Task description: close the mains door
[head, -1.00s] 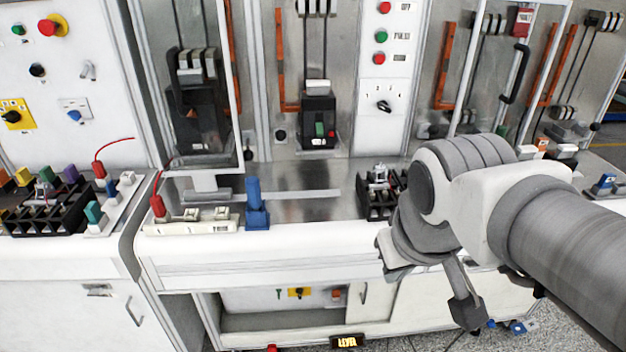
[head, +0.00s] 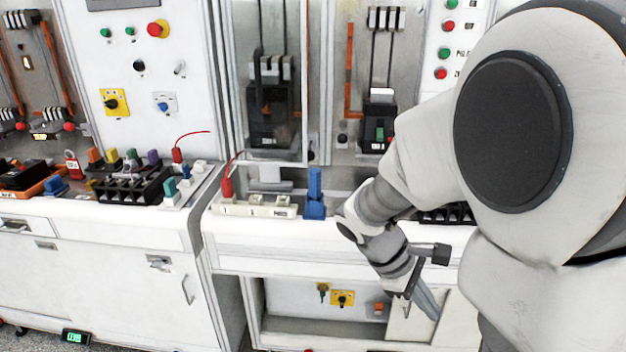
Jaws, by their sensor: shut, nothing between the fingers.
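No label naming the mains door is readable. A white-framed clear door (head: 306,80) stands in front of the dark breaker (head: 272,118) in the middle bay; I cannot tell whether it is fully shut. Below the worktop, a low compartment (head: 300,325) is open at the front. A white panel (head: 400,322) is at its right side, partly hidden by my gripper. My gripper (head: 422,300) is shut and empty, pointing down in front of the worktop's front face and that panel. I cannot tell whether it touches the panel.
A blue upright block (head: 314,195) and a white terminal strip (head: 252,207) with a red plug (head: 227,182) stand on the worktop, left of my arm. The left cabinet (head: 120,270) has a bar handle (head: 187,289). Floor shows at the lower left.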

